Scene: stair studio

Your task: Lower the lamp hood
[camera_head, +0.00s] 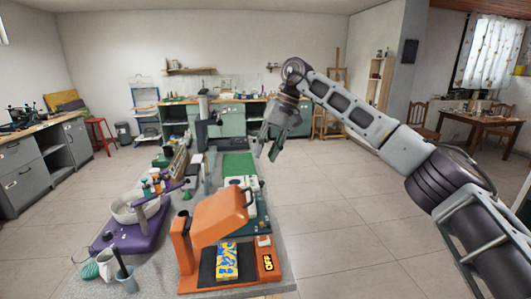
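An orange lamp with a tilted orange hood (212,215) stands on an orange base at the near end of the bench. The hood is raised at an angle, with a gap between it and the black pad (206,265). A blue and yellow patterned piece (228,261) lies on the pad under the hood. A small display on the base reads OFF. My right gripper (266,154) is in the air behind and to the right of the hood, fingers pointing down, apart and empty. It does not touch the lamp. My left gripper is not in view.
A purple machine with a round bowl (138,207) stands left of the lamp. Cups (107,263) are at the near left. A green mat (239,165) and a grey stand (203,125) are farther back. The floor right of the bench is clear.

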